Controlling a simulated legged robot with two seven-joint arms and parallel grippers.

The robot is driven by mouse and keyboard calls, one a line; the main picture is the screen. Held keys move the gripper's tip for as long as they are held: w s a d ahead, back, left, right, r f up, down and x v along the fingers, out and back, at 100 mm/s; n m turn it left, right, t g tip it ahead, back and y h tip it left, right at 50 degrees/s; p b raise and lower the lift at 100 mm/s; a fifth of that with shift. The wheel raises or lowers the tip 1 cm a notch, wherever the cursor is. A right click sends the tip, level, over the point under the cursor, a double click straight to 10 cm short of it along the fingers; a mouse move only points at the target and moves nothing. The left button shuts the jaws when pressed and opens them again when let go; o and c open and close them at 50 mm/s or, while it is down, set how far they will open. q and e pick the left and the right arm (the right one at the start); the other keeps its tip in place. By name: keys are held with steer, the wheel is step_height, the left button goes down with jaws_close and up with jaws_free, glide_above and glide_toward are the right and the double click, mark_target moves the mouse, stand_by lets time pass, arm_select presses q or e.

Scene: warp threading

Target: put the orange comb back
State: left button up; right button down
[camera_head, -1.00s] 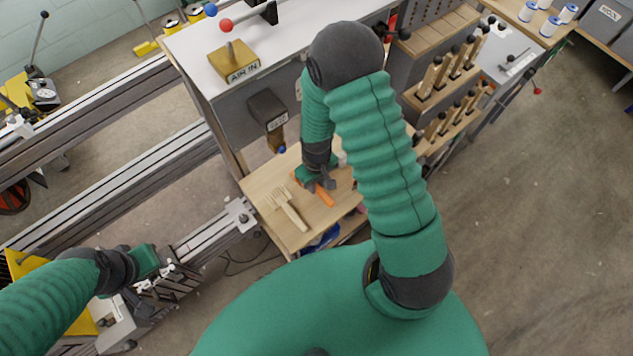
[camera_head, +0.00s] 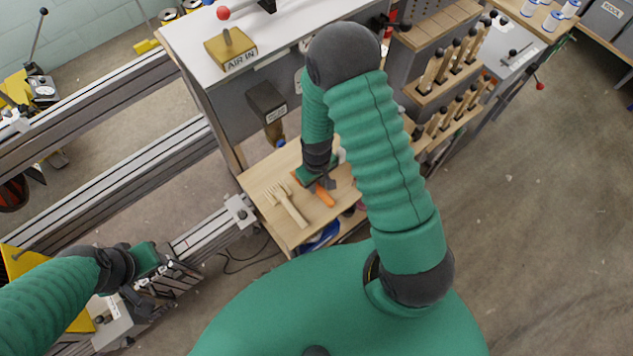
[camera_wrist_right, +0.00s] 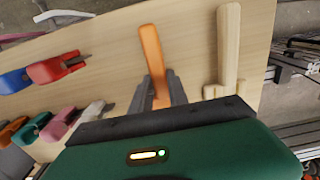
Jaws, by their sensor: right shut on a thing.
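The orange comb (camera_head: 325,197) is at the wooden shelf (camera_head: 258,177), with its handle pointing toward the shelf's front edge. My right gripper (camera_head: 320,183) is shut on it. In the right wrist view the orange handle (camera_wrist_right: 151,48) sticks out beyond the fingers of my right gripper (camera_wrist_right: 158,92). The comb's toothed end is hidden by the gripper. I cannot tell whether the comb touches the shelf. My left gripper (camera_head: 140,290) is far to the left, by the metal rails; its fingers are too small and dark to read.
A pale wooden comb (camera_head: 288,203) lies left of the orange one; it also shows in the right wrist view (camera_wrist_right: 228,50). Red (camera_wrist_right: 52,70), blue and other coloured tools lie at the left there. A grey cabinet with an AIR IN block (camera_head: 230,47) stands behind.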

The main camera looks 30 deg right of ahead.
steer(key=c, duration=0.8)
jaws_free()
steer(key=r+p, duration=0.2)
steer(key=r, duration=0.1)
steer(key=shift+s+p, duration=0.35)
steer(key=shift+p, duration=0.05)
steer(key=r+p, duration=0.1)
steer(key=r, duration=0.1)
steer(key=s+r+p, duration=0.1)
steer(key=r+p, duration=0.1)
steer(key=s+r+p, duration=0.1)
steer(key=r+p, duration=0.1)
steer(key=shift+s+d, duration=0.15)
